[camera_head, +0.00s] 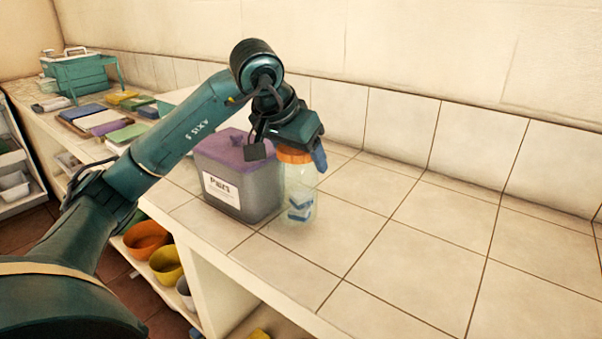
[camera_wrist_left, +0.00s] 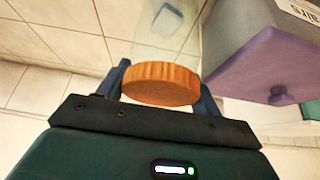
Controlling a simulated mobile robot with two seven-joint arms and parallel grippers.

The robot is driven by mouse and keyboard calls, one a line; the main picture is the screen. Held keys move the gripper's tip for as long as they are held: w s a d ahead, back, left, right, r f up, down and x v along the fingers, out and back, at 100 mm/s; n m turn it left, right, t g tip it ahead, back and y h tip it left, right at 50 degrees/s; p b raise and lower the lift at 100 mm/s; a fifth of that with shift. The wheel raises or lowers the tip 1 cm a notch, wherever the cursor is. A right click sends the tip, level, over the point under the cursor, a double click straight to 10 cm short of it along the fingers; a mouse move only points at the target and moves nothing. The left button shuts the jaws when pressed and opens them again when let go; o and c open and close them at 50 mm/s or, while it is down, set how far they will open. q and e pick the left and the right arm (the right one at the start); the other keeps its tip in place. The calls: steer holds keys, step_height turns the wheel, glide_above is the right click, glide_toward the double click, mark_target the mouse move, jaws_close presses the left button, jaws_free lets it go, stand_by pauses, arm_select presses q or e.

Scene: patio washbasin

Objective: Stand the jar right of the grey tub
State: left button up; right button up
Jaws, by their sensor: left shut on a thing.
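The jar (camera_head: 299,200) is clear with an orange lid and some blue pieces inside. It is upright, just right of the grey tub (camera_head: 240,205), which has a purple lid and a white label. My left gripper (camera_head: 303,156) is over the jar and shut on its orange lid. In the left wrist view the lid (camera_wrist_left: 161,84) sits between the two fingers, and the tub's purple lid (camera_wrist_left: 265,70) is close by on the right. I cannot tell whether the jar's base touches the counter. My right gripper is not in view.
The tiled counter (camera_head: 430,235) is clear to the right of the jar, up to the tiled back wall. A teal toolbox (camera_head: 75,75) and several coloured flat items stand at the far left. Orange and yellow bowls (camera_head: 147,240) sit on a shelf below.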

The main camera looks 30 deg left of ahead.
arm_select(q)
steer(key=shift+f, duration=1.4)
steer(key=shift+f, duration=0.2)
steer(key=o, duration=1.4)
steer(key=shift+r, duration=0.1)
steer(key=shift+r, duration=0.2)
steer(key=p+v, duration=0.1)
steer(key=v, duration=1)
steer(key=shift+s+r, duration=0.2)
steer(key=shift+r, duration=0.15)
